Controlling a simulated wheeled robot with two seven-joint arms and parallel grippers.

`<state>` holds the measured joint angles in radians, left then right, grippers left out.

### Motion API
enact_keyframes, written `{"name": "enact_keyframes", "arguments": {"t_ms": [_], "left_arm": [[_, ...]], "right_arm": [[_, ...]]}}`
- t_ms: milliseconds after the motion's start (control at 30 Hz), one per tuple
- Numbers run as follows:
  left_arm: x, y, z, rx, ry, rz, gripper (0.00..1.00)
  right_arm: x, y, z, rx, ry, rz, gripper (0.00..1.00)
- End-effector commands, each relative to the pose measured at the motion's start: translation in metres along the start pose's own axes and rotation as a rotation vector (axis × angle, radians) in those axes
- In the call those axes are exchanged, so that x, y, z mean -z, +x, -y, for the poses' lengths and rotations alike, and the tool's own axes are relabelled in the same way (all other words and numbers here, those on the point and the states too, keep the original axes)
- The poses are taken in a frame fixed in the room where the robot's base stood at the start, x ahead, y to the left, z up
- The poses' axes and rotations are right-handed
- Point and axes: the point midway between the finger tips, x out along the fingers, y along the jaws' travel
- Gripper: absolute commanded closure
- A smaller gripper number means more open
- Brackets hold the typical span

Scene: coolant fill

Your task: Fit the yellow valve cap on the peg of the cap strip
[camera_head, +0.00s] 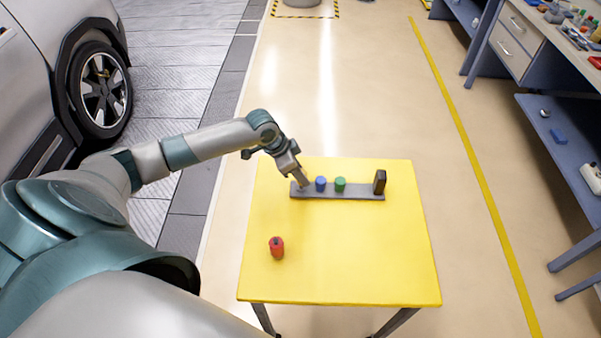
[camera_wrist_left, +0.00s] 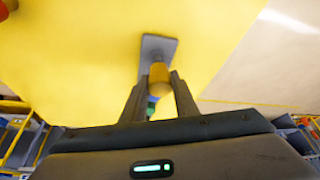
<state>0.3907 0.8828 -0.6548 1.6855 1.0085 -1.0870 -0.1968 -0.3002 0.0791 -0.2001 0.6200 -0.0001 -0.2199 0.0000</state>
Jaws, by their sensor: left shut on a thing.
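The grey cap strip (camera_head: 355,194) lies on the yellow table, with a blue cap (camera_head: 320,184) and a green cap (camera_head: 340,184) standing on it. My left gripper (camera_head: 302,182) points down at the strip's left end, left of the blue cap. In the left wrist view the gripper (camera_wrist_left: 159,85) is shut on the yellow valve cap (camera_wrist_left: 159,73), which is over the strip's end (camera_wrist_left: 158,46). The fingers hide the yellow cap in the head view. The peg under it is hidden, and I cannot tell whether the cap touches it. My right gripper is not in view.
A dark upright block (camera_head: 380,182) stands at the strip's right end. A red canister-like thing (camera_head: 277,247) stands on the table (camera_head: 350,260) at front left. The table's front and right are clear. A car stands at left, workbenches at right.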

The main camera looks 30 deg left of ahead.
Motion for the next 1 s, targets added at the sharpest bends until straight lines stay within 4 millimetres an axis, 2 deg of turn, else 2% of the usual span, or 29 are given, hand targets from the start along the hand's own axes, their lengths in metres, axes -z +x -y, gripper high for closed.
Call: {"name": "enact_keyframes", "arguments": {"t_ms": [1000], "left_arm": [[0.0003,-0.0009,-0.0004,-0.001,-0.001,0.001,0.94]], "right_arm": [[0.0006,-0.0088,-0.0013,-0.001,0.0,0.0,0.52]]}}
